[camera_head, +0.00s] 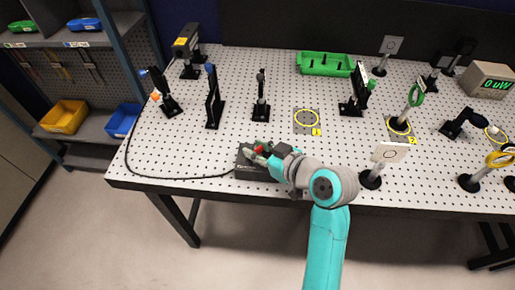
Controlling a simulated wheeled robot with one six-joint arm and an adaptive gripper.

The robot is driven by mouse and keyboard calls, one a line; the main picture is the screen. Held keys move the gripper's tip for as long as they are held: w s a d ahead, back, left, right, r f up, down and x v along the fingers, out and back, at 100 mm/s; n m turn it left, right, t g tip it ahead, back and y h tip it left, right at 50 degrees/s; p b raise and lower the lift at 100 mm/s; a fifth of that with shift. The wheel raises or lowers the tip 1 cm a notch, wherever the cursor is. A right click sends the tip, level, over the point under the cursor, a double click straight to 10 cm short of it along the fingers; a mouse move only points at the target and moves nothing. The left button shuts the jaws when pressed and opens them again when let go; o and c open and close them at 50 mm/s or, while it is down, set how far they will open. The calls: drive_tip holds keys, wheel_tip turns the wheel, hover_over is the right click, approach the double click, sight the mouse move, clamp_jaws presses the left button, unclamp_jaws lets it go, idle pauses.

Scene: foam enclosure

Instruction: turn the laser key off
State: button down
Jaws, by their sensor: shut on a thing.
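The dark laser control box (246,173) lies near the front edge of the perforated optical table, with a black cable leaving its left side. A small red part (261,149) shows at the box beside my gripper. My gripper (252,154) is at the top of the box, reaching in from the right, with its fingers closed at the key's place. The key itself is hidden by the fingers, so its angle cannot be told.
The table (180,145) bears several black optic mounts, a green tray (325,63) at the back and a power meter (489,80) reading 0 uW at the right.

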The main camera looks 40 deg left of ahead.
sight(258, 148)
drive_tip(key=n+g, duration=0.4)
drive_tip(key=g, duration=0.1)
drive_tip(key=shift+w, duration=0.1)
drive_tip(key=shift+n+g+h, duration=0.9)
drive_tip(key=shift+n+g, duration=0.8)
drive_tip(key=shift+n, duration=0.1)
drive_tip(key=shift+f+g, duration=0.1)
drive_tip(key=shift+g, duration=0.2)
drive_tip(key=c, duration=0.8)
unclamp_jaws()
wheel_tip(258, 148, up, 10)
drive_tip(key=shift+r, duration=0.1)
